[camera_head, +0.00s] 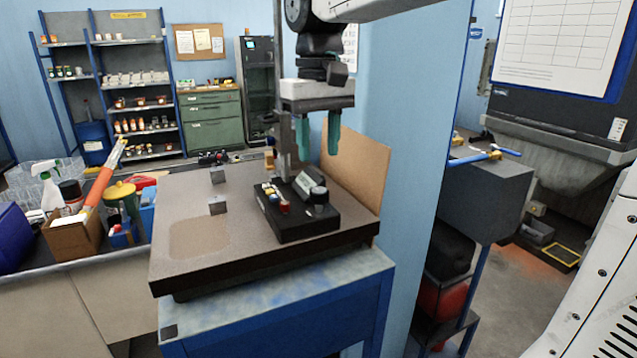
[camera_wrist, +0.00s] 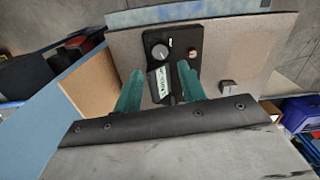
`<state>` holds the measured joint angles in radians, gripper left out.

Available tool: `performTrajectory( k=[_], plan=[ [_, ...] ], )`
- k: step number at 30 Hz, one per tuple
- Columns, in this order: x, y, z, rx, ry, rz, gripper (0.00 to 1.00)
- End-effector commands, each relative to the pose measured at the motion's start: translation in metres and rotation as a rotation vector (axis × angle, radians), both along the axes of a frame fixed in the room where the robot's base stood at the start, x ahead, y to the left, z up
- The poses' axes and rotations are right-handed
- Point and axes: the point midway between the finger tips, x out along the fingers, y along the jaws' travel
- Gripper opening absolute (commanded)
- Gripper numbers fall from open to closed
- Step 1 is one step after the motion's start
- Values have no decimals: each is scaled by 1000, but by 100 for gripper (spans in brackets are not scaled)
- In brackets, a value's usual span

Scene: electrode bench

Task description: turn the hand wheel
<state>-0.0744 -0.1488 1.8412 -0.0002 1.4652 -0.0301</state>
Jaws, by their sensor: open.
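A black control box (camera_head: 300,222) sits on a brown bench plate (camera_head: 180,268). It carries a dark round knob (camera_head: 318,196) at its right end, a red button (camera_head: 284,206) and a tilted display. The knob (camera_wrist: 160,51) and the red button (camera_wrist: 195,54) also show in the wrist view. A tall metal column (camera_head: 282,90) stands behind the box, with a small orange-brown part (camera_head: 269,158) low on it. I cannot tell for sure which part is the hand wheel. My gripper (camera_head: 318,146) points down above the box, its teal fingers apart and empty.
Two small grey blocks (camera_head: 217,205) stand left of the box. A brown board (camera_head: 356,170) rises behind the plate at right, beside a blue wall. A spray bottle (camera_head: 50,192) and bins crowd the left bench. The plate's front left is clear.

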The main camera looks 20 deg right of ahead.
Motion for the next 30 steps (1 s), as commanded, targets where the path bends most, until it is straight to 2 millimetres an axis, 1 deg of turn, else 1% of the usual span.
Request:
performTrajectory(
  k=[1,3,9,12,15,19,23,26,30],
  plan=[
    [0,0,0,2,0,127,40],
    [0,0,0,6,1,326,40],
    [0,0,0,16,1,885,40],
    [0,0,0,20,2,1118,40],
    [0,0,0,23,1,1288,40],
    [0,0,-1,25,1,1408,40],
    [0,0,-8,26,2,1439,40],
    [-1,0,-22,27,4,1438,40],
    [-1,0,-46,27,4,1437,40]
  ],
)
